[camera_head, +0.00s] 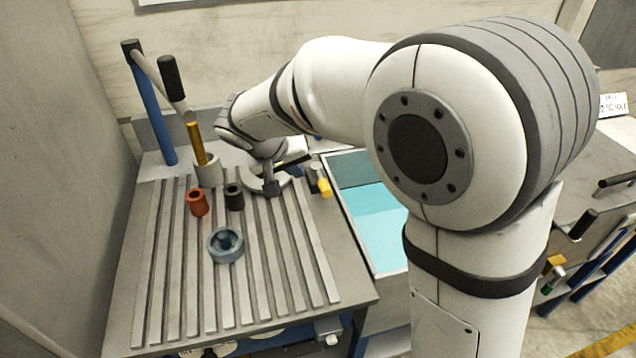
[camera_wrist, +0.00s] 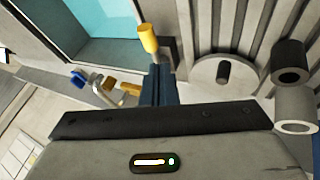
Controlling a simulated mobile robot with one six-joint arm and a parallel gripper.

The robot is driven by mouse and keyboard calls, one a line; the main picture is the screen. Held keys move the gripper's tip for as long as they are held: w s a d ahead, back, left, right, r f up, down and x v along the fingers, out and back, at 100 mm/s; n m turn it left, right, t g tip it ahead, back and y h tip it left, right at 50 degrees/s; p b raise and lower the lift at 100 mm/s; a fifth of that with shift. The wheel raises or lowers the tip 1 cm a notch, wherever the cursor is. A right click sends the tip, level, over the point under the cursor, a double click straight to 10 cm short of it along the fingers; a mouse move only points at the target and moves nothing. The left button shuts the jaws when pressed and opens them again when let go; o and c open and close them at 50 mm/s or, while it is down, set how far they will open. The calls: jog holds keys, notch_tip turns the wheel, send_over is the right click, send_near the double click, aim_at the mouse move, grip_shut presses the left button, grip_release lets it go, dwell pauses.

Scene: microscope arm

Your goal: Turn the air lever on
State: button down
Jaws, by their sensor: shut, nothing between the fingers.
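A small yellow-handled lever (camera_head: 323,187) stands on the bench's right edge beside the basin. In the wrist view the yellow handle (camera_wrist: 148,39) rises just beyond my fingertips, on a short grey stem. A small blue-handled fitting (camera_wrist: 79,78) and brass-coloured parts (camera_wrist: 128,88) lie to the left of the fingers in the wrist view. No label shows which handle is the air lever. My gripper (camera_wrist: 158,72) is shut and empty, its dark blue fingers pointing at the yellow handle's base. I cannot tell whether they touch. My arm partly hides this area in the head view.
A basin (camera_head: 356,228) with a light blue inside lies right of the grooved bench top (camera_head: 170,280). A round grey disc with a dark post (camera_wrist: 209,83) stands close beside the fingers. Orange (camera_head: 197,203) and black (camera_head: 234,197) cylinders and a blue-grey ring (camera_head: 226,258) stand on the grooves.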

aim_at(322, 181)
dwell(0.3)
jog(key=p+x, duration=0.1)
jog(key=x, duration=0.9)
jog(key=shift+a, duration=0.1)
